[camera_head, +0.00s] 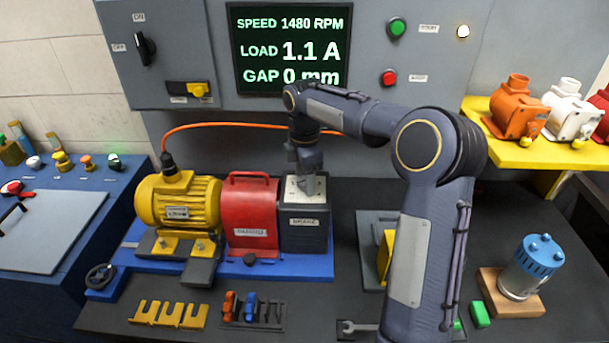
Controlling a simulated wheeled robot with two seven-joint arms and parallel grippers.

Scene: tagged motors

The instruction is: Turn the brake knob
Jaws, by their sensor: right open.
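The brake (304,240) is a dark grey box with a "BRAKE" label and a pale plate (317,188) on top. It stands on the blue base at the right end of the motor row. My right gripper (306,182) points down right over this plate, with its fingers at the plate's middle. It is open. The knob itself is hidden by the fingers, and I cannot tell whether they touch it. The display (290,50) reads speed 1480 RPM, load 1.1 A, gap 0 mm. My left gripper is not in view.
Left of the brake stand a red guard (250,210) and a yellow motor (180,205) with an orange cable (215,127). A yellow fork-like holder (168,314) and small tools lie in front. A blue-topped cylinder (535,265) stands at right. Spare motors sit on a yellow shelf (510,155).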

